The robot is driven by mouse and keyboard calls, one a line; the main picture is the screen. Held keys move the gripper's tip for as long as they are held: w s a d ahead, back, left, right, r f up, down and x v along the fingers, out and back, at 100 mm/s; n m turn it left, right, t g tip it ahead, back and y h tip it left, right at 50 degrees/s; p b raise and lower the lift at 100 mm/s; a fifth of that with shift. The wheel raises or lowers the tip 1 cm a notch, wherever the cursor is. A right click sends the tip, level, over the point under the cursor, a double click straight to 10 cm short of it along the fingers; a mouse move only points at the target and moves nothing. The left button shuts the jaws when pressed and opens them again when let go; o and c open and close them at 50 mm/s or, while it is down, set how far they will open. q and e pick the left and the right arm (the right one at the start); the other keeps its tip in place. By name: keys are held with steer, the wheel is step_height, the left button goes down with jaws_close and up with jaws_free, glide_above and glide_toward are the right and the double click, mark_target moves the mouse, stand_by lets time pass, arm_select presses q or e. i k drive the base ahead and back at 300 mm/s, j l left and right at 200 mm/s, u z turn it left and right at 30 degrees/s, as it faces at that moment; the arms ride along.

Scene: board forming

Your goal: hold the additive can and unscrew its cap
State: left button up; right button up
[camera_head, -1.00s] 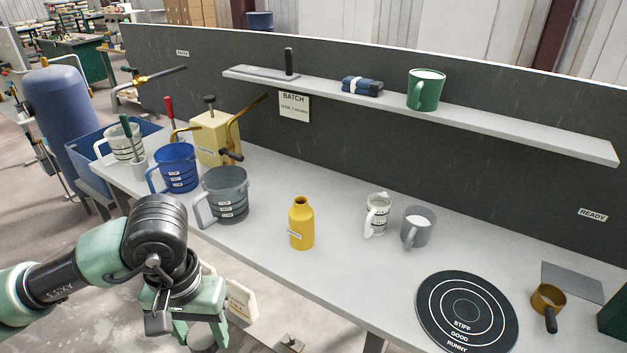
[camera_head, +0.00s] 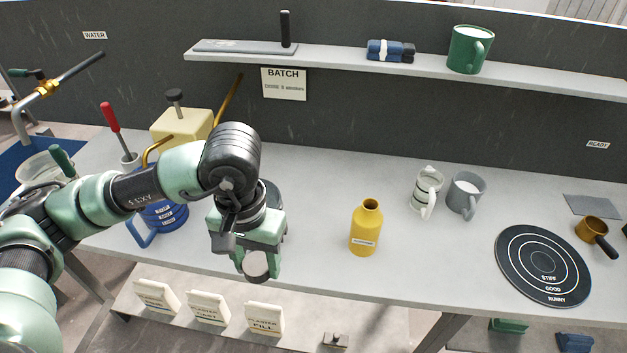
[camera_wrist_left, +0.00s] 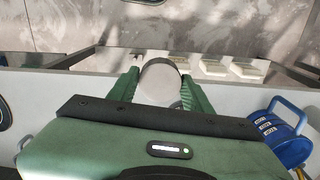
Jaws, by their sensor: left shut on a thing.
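A yellow can (camera_head: 365,232) with a narrow neck and a small white label stands upright on the bench. Its neck looks open, with no cap on it. My left gripper (camera_head: 257,266) is left of the can, near the bench's front edge and apart from the can. It is shut on a pale round piece (camera_head: 255,264), which shows as a disc between the fingers in the left wrist view (camera_wrist_left: 160,82). I cannot tell whether this piece is the can's cap. My right gripper is out of view.
The blue jug (camera_head: 165,214) is partly behind my left arm. A cream container (camera_head: 180,125) stands at the back. Bench between can and mat is clear.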

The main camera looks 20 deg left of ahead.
mark_target(367, 219)
steer(key=j+z, duration=0.3)
steer(key=j, duration=0.25)
steer(key=j+z, duration=0.35)
steer(key=j, duration=0.25)
steer(key=i+j+z, duration=0.4)
steer(key=j, duration=0.25)
